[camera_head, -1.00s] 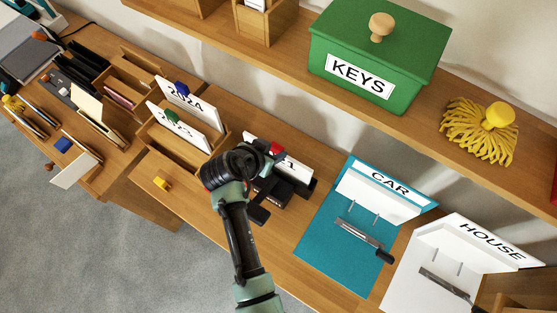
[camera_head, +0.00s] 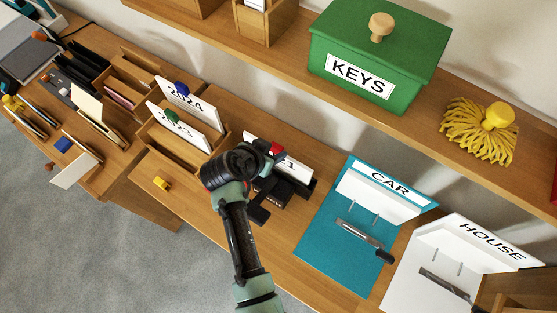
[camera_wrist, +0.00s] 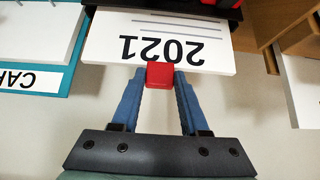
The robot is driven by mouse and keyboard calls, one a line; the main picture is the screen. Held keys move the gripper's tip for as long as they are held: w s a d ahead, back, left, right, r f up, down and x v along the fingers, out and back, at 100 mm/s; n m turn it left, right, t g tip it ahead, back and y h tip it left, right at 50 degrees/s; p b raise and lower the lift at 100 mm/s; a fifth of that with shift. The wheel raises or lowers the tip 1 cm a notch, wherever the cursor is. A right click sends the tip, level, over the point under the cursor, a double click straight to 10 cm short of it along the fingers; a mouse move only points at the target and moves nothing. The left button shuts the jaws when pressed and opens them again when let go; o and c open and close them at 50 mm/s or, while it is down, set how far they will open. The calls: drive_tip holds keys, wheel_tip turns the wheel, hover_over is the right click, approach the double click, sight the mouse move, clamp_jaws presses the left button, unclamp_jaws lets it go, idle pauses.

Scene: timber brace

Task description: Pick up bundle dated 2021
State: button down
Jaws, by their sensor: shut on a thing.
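The bundle dated 2021 (camera_wrist: 192,42) is a white card block with black print, upside down in the wrist view. A red tab (camera_wrist: 160,75) is on its edge. My gripper (camera_wrist: 160,77) has its two blue fingers closed on that red tab. In the head view the bundle (camera_head: 292,170) shows as a white strip with its label mostly hidden behind my arm. It is at a black holder (camera_head: 288,191) on the desk; I cannot tell whether it is clear of it. My gripper (camera_head: 273,152) is at its upper left end, partly hidden.
A wooden rack (camera_head: 170,143) with bundles 2024 (camera_head: 188,103) and another, partly covered, is left. The teal CAR board (camera_head: 335,245) and white HOUSE board (camera_head: 425,282) are right. A shelf above holds the green KEYS box (camera_head: 372,60) and a yellow mop head (camera_head: 480,130).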

drive_tip(key=shift+r, duration=0.25)
drive_tip(key=shift+r+p, duration=1.3)
wheel_tip(320, 180, up, 8)
drive_tip(key=p, duration=0.6)
drive_tip(key=shift+p, duration=0.35)
drive_tip(key=shift+r, duration=0.1)
